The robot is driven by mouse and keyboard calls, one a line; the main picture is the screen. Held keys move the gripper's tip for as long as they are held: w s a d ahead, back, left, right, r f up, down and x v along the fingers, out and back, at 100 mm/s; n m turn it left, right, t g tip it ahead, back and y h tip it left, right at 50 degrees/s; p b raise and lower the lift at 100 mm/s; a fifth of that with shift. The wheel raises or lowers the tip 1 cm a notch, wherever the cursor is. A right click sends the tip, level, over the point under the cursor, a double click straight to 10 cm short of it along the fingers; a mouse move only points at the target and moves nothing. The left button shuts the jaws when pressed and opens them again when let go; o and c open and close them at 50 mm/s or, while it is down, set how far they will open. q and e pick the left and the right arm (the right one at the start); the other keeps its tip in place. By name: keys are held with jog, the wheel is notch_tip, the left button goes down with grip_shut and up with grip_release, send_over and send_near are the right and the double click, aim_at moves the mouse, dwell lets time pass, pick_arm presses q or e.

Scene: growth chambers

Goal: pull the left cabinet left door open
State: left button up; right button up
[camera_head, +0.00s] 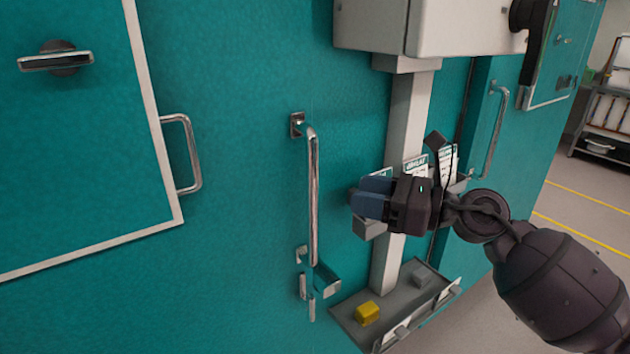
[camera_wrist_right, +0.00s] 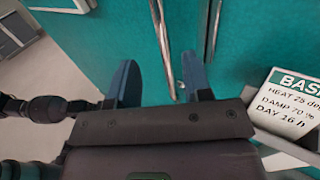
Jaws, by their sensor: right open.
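A teal cabinet door (camera_head: 245,190) fills the left and middle of the head view and looks closed. A long vertical chrome bar handle (camera_head: 313,195) stands out from it. My right gripper (camera_head: 362,196) is open and empty, just right of the handle's middle in the head view, with its blue fingers toward it. In the right wrist view a chrome bar (camera_wrist_right: 161,45) shows beyond the gap between the open fingers (camera_wrist_right: 160,82). The fingers do not appear to hold it. My left gripper is not in view.
A white-framed hatch (camera_head: 70,120) with its own handle (camera_head: 190,155) is at left. A grey post (camera_head: 405,120) under a pale box (camera_head: 465,25) stands behind my gripper. A tray (camera_head: 350,325) with a yellow block (camera_head: 367,312) sits below. Floor (camera_head: 585,215) is clear at right.

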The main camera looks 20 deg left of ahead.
jog(key=w+a, duration=0.1)
jog(key=a, duration=0.8)
jog(key=shift+a, duration=0.35)
grip_shut()
